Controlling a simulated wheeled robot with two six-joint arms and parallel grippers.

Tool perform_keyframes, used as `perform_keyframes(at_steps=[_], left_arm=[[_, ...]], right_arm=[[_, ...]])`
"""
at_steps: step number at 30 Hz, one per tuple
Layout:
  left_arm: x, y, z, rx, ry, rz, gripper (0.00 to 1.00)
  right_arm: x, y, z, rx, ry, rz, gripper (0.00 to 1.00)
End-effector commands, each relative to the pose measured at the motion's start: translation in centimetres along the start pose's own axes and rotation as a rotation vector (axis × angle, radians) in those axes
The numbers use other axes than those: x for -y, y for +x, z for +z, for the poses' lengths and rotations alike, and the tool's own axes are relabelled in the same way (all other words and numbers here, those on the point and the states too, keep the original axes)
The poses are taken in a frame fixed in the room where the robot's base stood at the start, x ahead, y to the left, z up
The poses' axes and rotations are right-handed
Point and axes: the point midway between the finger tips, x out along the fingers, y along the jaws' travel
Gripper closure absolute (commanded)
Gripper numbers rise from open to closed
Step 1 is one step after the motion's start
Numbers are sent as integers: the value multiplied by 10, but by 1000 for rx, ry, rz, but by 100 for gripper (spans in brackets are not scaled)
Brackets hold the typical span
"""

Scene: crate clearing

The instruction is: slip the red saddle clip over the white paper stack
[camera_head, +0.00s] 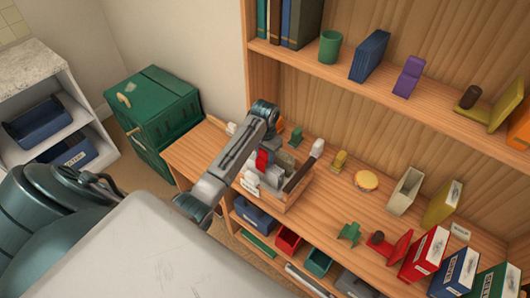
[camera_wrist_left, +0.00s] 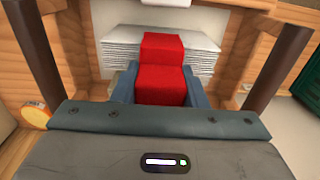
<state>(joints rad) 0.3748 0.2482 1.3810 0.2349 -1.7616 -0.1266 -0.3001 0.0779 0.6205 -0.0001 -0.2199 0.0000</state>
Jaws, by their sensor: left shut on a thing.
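The red saddle clip (camera_wrist_left: 162,70) sits between the two blue-grey fingers of my left gripper (camera_wrist_left: 160,88), which is shut on it. The clip also shows as a small red patch in the head view (camera_head: 262,159). The white paper stack (camera_wrist_left: 205,58) lies behind the clip in the wrist view, its layered edges showing on both sides. The clip's upper part overlaps the stack in the picture; I cannot tell whether it straddles or touches it. My left gripper is over the wooden crate (camera_head: 297,199) in the head view, where my arm hides much of it. My right gripper is out of view.
A dark brown bar (camera_head: 299,175) rises at the crate's right side. A yellow round tin (camera_head: 366,180), a yellow figure (camera_head: 339,160) and a cream holder (camera_head: 404,191) stand to the right. A green cabinet (camera_head: 160,112) is at the left.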

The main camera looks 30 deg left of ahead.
Motion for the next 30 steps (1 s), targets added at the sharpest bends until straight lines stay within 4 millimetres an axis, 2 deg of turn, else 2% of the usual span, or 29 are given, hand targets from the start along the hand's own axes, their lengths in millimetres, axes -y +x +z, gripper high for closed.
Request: perform_keyframes(at_steps=[17,18,21,22,30], left_arm=[[0,24,0,0,0,0,88],[0,24,0,-1,0,0,59],[0,23,0,-1,0,0,39],[0,23,0,-1,0,0,36],[0,23,0,0,0,0,36]], right_arm=[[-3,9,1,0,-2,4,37],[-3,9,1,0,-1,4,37],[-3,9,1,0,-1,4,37],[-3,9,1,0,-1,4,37],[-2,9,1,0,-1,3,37]])
